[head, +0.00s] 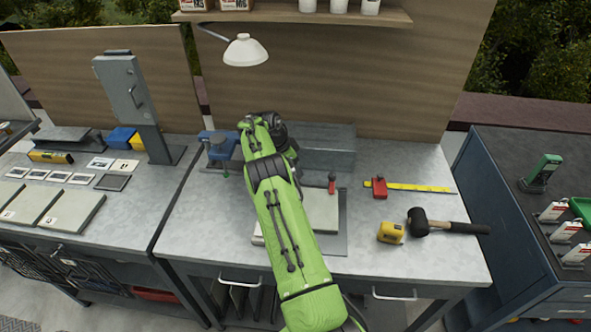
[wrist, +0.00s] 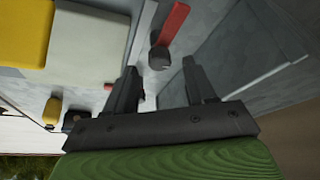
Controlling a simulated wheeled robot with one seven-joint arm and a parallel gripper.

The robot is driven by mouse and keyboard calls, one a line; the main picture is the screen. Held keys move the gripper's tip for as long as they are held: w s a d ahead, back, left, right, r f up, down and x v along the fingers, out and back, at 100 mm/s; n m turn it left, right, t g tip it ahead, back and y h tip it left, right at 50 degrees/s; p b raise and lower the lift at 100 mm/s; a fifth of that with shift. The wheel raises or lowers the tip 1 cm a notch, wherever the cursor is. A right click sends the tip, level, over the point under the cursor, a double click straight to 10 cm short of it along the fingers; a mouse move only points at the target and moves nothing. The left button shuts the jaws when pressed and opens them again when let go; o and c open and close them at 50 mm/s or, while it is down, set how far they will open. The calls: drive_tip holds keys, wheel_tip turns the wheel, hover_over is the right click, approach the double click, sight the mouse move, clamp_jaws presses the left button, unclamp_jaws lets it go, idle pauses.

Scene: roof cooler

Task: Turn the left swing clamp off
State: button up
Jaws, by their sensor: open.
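A red clamp handle (wrist: 172,24) with a dark round end (wrist: 159,58) shows near the top middle of the wrist view, and I take it for the left swing clamp. My gripper (wrist: 160,80) is open and empty. Its two fingers point toward the handle, with the dark end ahead of the gap and no contact that I can make out. In the head view my green arm hides this clamp and my fingers. Another red-handled clamp (head: 332,181) stands to the right of my arm, by the pale plate (head: 322,208).
A grey steel block (head: 330,140) lies behind the clamps. A blue vise (head: 217,147) is at left. A red-and-yellow rule (head: 420,187), a yellow tape measure (head: 390,232) and a black mallet (head: 440,223) lie at right. A lamp (head: 245,50) hangs above. The bench's front right is clear.

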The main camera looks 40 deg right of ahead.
drive_tip(key=p+v, duration=0.2)
drive_tip(key=v, duration=1.1)
drive_tip(key=shift+r, duration=0.35)
